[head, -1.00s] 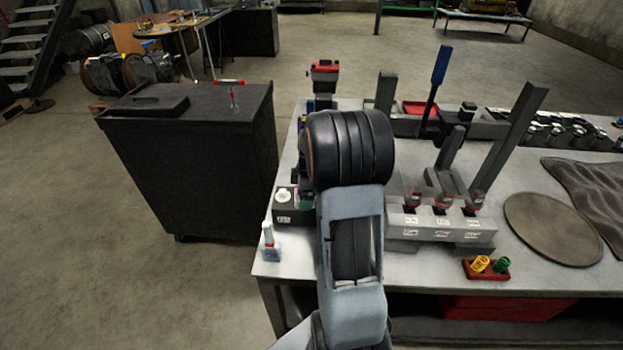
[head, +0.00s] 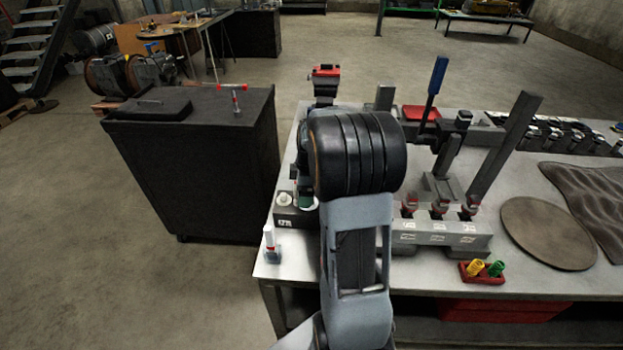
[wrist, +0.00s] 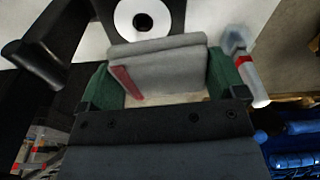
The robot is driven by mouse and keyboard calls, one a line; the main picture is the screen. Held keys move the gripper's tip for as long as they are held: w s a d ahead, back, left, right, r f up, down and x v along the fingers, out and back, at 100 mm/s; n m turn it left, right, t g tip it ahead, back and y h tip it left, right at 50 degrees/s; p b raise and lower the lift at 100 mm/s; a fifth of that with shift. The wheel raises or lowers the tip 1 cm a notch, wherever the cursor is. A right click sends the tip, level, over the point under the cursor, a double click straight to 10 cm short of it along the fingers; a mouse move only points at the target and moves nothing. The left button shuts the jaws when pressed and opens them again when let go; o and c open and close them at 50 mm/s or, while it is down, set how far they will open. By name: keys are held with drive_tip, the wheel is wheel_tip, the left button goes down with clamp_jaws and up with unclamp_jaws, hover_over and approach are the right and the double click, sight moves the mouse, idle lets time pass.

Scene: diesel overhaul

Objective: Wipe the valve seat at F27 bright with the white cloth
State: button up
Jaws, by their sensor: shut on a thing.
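My gripper (wrist: 160,72) has green fingers and is shut on a folded pale grey piece, which looks like the cloth (wrist: 165,62). A thin red strip shows at its left side. Just beyond it in the wrist view is a white ring with a dark centre, seemingly the valve seat (wrist: 124,20), on a dark block. The cloth appears apart from the ring, but height is hard to judge. In the head view the pale round seat (head: 284,199) sits on a small dark labelled block; the label is too small to read surely. My arm hides most of the gripper there.
A grey rack (head: 440,235) with red-topped pieces stands right of my arm. A red tray (head: 483,278) holds yellow and green pieces. A round brown mat (head: 548,233) lies right. A dark cabinet (head: 195,175) stands left.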

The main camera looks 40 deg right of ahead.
drive_tip(key=shift+r+p, duration=0.9)
drive_tip(key=shift+r, duration=0.65)
